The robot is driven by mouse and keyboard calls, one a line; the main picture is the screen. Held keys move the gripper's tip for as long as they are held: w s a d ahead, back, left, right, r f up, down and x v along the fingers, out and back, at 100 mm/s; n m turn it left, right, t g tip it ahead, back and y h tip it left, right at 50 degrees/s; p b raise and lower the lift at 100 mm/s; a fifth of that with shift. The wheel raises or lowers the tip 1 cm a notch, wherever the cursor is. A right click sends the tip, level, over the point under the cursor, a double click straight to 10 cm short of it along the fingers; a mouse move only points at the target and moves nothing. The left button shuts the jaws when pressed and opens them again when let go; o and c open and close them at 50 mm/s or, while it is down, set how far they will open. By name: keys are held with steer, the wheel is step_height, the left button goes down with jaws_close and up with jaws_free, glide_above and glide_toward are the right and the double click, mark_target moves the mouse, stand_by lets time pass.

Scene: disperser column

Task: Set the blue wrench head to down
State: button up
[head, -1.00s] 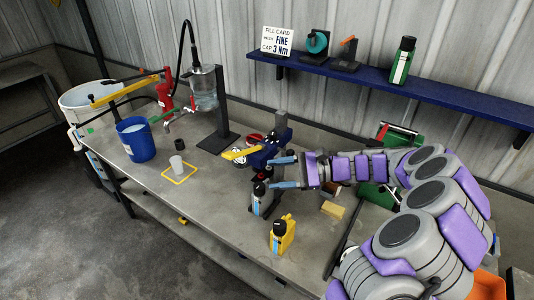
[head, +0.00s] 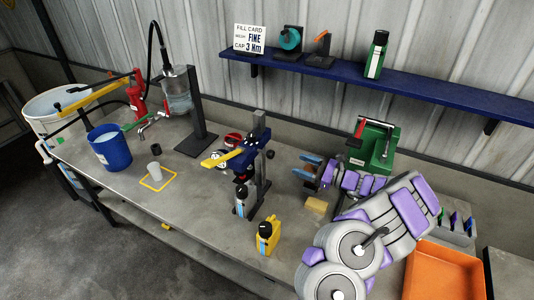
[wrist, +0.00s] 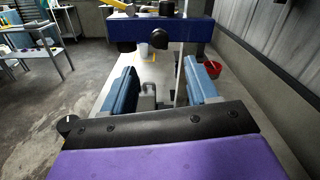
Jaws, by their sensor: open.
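The blue wrench head (head: 243,156) sits on an upright dark post stand on the bench, with a yellow handle (head: 221,158) pointing left. A dark bottle with a blue label (head: 241,203) stands below it. My gripper (head: 306,168) is open and empty, to the right of the stand and apart from it. In the wrist view, the blue head (wrist: 175,32) spans the top of the picture, ahead of and above my open blue fingers (wrist: 161,82). Whether the head is fully lowered I cannot tell.
A yellow jug (head: 268,237) stands in front of the stand, and a tan block (head: 316,205) lies near my arm. A green machine (head: 373,147) is behind my arm. A blue bucket (head: 109,148) and a small cup (head: 155,171) are at left. A blue shelf (head: 400,83) runs along the wall.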

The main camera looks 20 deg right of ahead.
mark_target(266, 153)
steer(key=b+x, duration=0.1)
steer(key=x, duration=1.3)
steer(key=shift+w+a, duration=0.1)
steer(key=shift+a, duration=0.05)
jaws_close()
